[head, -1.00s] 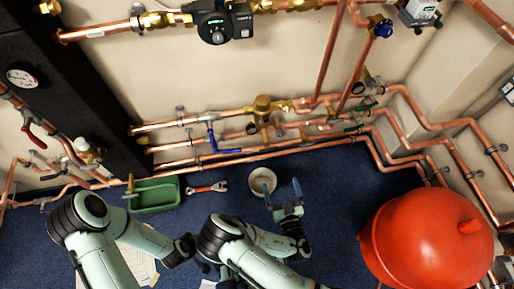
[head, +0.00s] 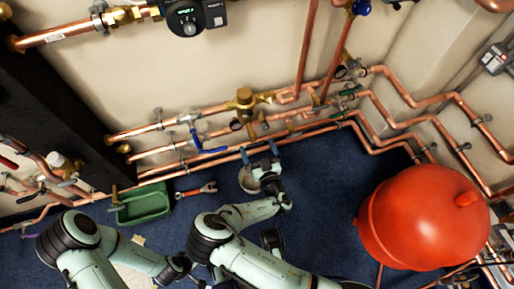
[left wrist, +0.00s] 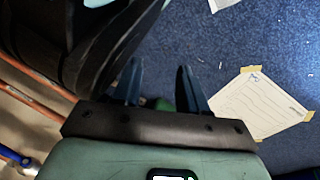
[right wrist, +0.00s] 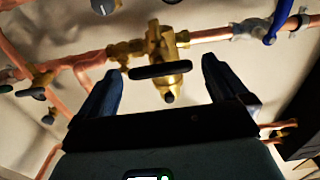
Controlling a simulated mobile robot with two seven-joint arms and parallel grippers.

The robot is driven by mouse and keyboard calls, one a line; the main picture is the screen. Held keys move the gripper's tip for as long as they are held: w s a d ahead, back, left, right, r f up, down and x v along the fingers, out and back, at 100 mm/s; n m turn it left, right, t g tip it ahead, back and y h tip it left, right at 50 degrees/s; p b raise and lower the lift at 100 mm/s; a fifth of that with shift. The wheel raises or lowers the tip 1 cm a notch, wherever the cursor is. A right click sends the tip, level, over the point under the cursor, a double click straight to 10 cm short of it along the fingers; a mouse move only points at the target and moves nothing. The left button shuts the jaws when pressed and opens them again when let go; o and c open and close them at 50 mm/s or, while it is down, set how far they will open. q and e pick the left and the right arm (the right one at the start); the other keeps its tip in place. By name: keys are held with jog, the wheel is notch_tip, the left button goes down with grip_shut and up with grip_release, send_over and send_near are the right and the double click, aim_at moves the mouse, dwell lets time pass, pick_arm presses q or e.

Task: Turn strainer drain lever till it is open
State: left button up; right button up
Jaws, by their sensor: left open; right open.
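In the right wrist view, a brass strainer body (right wrist: 158,42) with a downward outlet hangs in the copper pipe. A black bar lever (right wrist: 160,70) lies across it, nearly level in the picture and slightly tilted. My right gripper (right wrist: 160,80) is open, its blue fingers on either side of the lever in the picture; I see no contact. In the head view, the brass fitting (head: 245,98) is on the wall pipes, with my right gripper (head: 259,152) below it. The black lever is hard to make out there. My left gripper (left wrist: 158,78) is open and empty over the floor.
A blue-handled valve (head: 205,147) sits left of the brass fitting. A large red tank (head: 420,215) stands at right.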

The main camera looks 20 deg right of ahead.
jog(key=shift+w, duration=0.4)
